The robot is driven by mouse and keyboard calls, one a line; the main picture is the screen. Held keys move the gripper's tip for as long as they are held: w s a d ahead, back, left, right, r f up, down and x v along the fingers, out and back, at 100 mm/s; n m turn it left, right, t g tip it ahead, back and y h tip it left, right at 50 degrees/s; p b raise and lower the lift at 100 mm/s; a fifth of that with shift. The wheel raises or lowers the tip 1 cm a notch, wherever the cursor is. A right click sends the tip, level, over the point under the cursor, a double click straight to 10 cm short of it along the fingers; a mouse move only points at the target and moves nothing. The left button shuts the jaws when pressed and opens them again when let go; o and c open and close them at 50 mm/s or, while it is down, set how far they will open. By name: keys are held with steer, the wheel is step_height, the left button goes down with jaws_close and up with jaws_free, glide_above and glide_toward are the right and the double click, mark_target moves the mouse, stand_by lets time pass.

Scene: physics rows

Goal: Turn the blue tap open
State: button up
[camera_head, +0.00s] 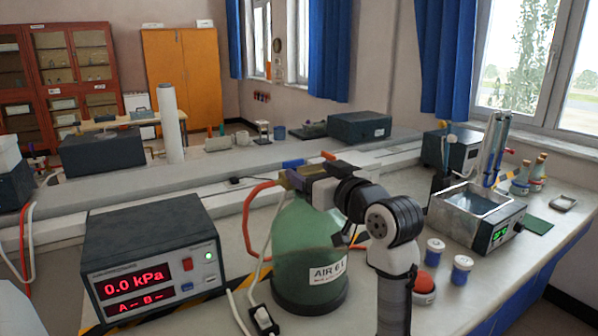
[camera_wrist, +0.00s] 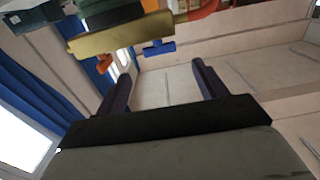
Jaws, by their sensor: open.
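The blue tap (camera_wrist: 160,47) shows in the wrist view as a small blue handle beside a brass-coloured bar (camera_wrist: 120,35). In the head view a blue piece (camera_head: 293,163) shows just past my gripper, above the green bottle (camera_head: 305,250). My gripper (camera_wrist: 161,70) is open and empty. In the wrist view its two dark fingers point towards the blue tap, which lies beyond the tips and between them in the picture. I see no contact. In the head view my gripper (camera_head: 286,180) is over the bottle top and hides much of the fittings there.
A red piece (camera_head: 328,155) is close to the blue one. An orange-red hose (camera_head: 250,210) loops beside the bottle. A display box (camera_head: 155,260) reading 0.0 kPa stands at left. A metal bath (camera_head: 475,215) and small blue jars (camera_head: 462,268) stand at right.

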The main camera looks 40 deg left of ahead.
steer(key=v, duration=0.3)
steer(key=shift+s+d+b, duration=0.15)
steer(key=shift+d+b, duration=0.15)
steer(key=shift+d, duration=0.05)
